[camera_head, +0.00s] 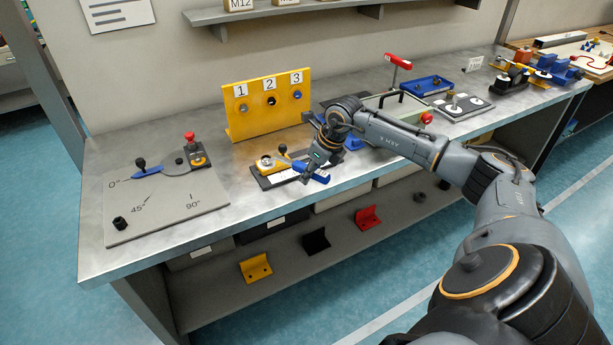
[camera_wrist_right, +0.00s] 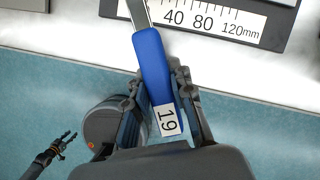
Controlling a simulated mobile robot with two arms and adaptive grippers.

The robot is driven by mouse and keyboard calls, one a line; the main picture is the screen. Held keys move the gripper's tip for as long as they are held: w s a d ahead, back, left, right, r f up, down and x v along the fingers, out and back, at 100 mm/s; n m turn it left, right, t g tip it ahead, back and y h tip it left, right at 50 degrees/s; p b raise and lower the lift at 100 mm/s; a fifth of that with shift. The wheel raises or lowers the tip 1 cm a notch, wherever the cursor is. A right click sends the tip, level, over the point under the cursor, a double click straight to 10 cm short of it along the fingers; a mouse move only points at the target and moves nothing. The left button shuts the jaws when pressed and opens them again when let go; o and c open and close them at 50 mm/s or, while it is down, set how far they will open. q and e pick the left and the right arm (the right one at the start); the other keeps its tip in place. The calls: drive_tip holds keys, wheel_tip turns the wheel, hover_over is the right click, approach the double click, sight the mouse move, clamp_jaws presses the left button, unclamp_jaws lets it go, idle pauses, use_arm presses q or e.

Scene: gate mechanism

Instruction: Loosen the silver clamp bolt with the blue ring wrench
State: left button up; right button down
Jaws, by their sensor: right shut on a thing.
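The blue wrench, marked 19, has its blue handle (camera_head: 318,175) sticking out over the table's front edge in the head view. Its handle (camera_wrist_right: 152,65) fills the middle of the right wrist view. My right gripper (camera_head: 318,160) is shut on the handle near its label. The silver shank runs toward the yellow clamp (camera_head: 266,163) on the scale plate. The wrench's ring end is out of the wrist view, and I cannot tell whether it is around the silver clamp bolt. My left gripper (camera_wrist_right: 68,142) shows small over the floor in the wrist view, its fingers apart and empty.
The scale plate (camera_wrist_right: 275,35) lies at the table edge. A yellow numbered panel (camera_head: 267,115) stands behind. A grey angle board (camera_head: 120,200) with a blue lever lies left. A red-handled fixture and blue tray (camera_head: 425,86) are right. Floor is clear in front.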

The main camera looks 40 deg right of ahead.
drive_tip(key=shift+w+d+n+y+b, duration=0.2)
drive_tip(key=shift+d+n, duration=0.3)
drive_tip(key=shift+d, duration=0.15)
drive_tip(key=shift+w+d+n+y+b, duration=0.15)
drive_tip(key=shift+d+n+y, duration=0.05)
drive_tip(key=shift+d+n, duration=0.35)
drive_tip(key=shift+r, duration=0.15)
drive_tip(key=shift+w+r+p, duration=0.1)
drive_tip(key=shift+r+p, duration=0.15)
drive_tip(key=shift+p, duration=0.1)
wheel_tip(320, 180, up, 6)
drive_tip(key=p, duration=0.3)
drive_tip(key=shift+f+p, duration=0.25)
drive_tip(key=shift+p, duration=0.05)
